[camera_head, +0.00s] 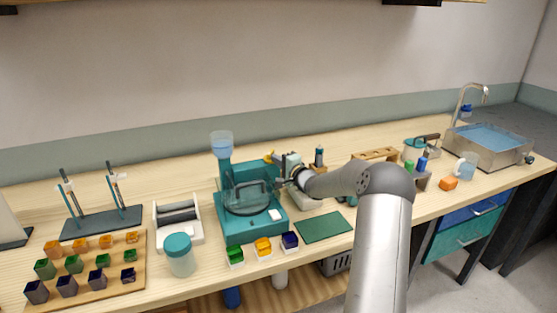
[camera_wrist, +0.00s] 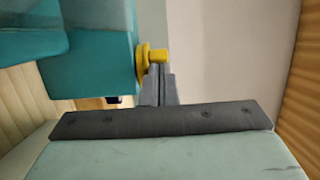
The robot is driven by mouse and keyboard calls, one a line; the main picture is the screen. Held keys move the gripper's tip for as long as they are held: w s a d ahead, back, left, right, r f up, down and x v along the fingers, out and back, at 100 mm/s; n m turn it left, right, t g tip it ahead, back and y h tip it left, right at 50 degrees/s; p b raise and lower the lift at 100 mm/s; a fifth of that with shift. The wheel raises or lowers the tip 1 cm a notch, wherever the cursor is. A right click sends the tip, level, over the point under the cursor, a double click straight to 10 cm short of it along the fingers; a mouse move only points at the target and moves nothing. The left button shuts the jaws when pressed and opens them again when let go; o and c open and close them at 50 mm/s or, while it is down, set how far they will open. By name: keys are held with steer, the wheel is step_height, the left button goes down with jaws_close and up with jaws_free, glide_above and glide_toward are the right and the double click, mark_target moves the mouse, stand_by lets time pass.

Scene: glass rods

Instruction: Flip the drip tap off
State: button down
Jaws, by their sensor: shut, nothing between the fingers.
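The drip tap is a small yellow knob with a short stub (camera_wrist: 155,55) on the side of a teal machine (camera_wrist: 95,70). In the head view the yellow tap (camera_head: 269,157) shows at the upper right of the teal machine (camera_head: 262,215), partly behind my gripper. My gripper (camera_wrist: 158,70) is shut and empty. Its grey fingertips are right at the yellow stub; I cannot tell whether they touch it. In the head view my gripper (camera_head: 281,168) reaches in from the right, and its fingers are hard to make out.
A clear blue funnel cup (camera_head: 221,143) stands atop the machine's column. Small coloured pots, including an orange one (camera_head: 263,246), stand in front of the machine. A green mat (camera_head: 323,227) lies to the right. A white-bodied device (camera_head: 178,220) stands to the left.

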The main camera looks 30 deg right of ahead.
steer(key=shift+a, duration=0.2)
steer(key=shift+a+p, duration=0.45)
steer(key=shift+a, duration=0.05)
steer(key=shift+w+a, duration=0.15)
steer(key=shift+a, duration=0.15)
stand_by(0.3)
steer(key=s+a, duration=0.1)
steer(key=s, duration=1.2)
steer(key=shift+a+b, duration=0.3)
steer(key=shift+b, duration=0.1)
